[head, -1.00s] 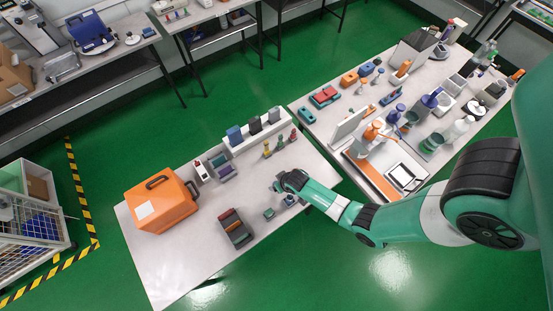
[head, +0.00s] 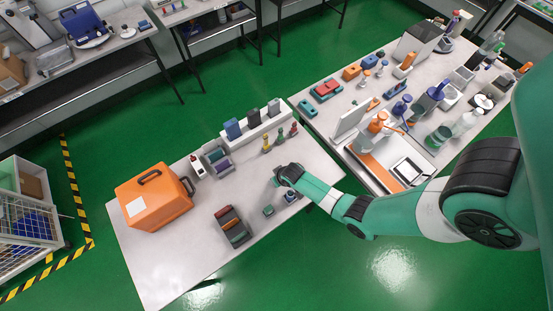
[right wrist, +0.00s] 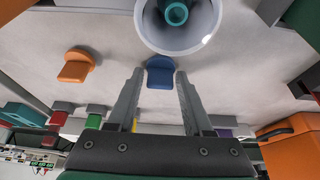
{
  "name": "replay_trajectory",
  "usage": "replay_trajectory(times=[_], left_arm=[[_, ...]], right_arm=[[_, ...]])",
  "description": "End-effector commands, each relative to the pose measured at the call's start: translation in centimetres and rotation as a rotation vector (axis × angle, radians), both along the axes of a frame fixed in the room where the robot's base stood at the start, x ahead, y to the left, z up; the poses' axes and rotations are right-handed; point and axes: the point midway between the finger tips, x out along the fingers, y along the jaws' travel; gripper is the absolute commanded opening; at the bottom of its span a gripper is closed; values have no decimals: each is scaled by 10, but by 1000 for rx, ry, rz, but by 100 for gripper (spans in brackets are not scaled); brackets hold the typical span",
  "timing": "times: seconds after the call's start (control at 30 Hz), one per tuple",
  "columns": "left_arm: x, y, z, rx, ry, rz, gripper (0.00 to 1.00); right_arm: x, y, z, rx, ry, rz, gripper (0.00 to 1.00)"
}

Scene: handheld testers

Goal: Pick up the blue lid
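The blue lid (right wrist: 160,74) lies on the pale table in the right wrist view, between the tips of my right gripper (right wrist: 159,76). Narrow gaps seem to show beside it, and the fingers look apart, not closed on it. In the head view my right gripper (head: 279,178) is low over the near table's right part, and its own wrist hides what is under it. The lid cannot be made out there. My left gripper is in no view.
In the right wrist view a pale round dish with a teal ring (right wrist: 177,15) is close beyond the fingertips, and an orange piece (right wrist: 76,66) lies left. In the head view an orange case (head: 153,198) stands on the near table (head: 165,260), with bare table in front.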

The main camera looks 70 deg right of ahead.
Motion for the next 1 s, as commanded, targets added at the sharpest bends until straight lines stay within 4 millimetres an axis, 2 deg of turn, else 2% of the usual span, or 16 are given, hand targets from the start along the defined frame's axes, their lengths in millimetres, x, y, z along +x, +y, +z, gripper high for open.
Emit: replay_trajectory(times=[0.03, 0.2, 0.27, 0.53, 0.67, 0.77, 0.87, 1.0], left_arm=[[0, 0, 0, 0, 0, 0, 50], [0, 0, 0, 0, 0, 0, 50], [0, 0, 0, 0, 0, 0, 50], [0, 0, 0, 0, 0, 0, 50], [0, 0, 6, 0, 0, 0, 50], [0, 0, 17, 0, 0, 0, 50], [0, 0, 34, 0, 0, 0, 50], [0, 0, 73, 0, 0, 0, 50]], right_arm=[[0, 0, 0, 0, 0, 0, 40], [0, 0, 0, 0, 0, 0, 9], [0, 0, 0, 0, 0, 0, 0], [0, 0, 1, 0, 0, 0, 0], [0, 0, 8, -1, -1, 0, 0], [0, 0, 21, -1, -1, 0, 0], [-1, 0, 42, -1, -1, 0, 0], [-23, 16, 76, 1, 3, 3, 0]])
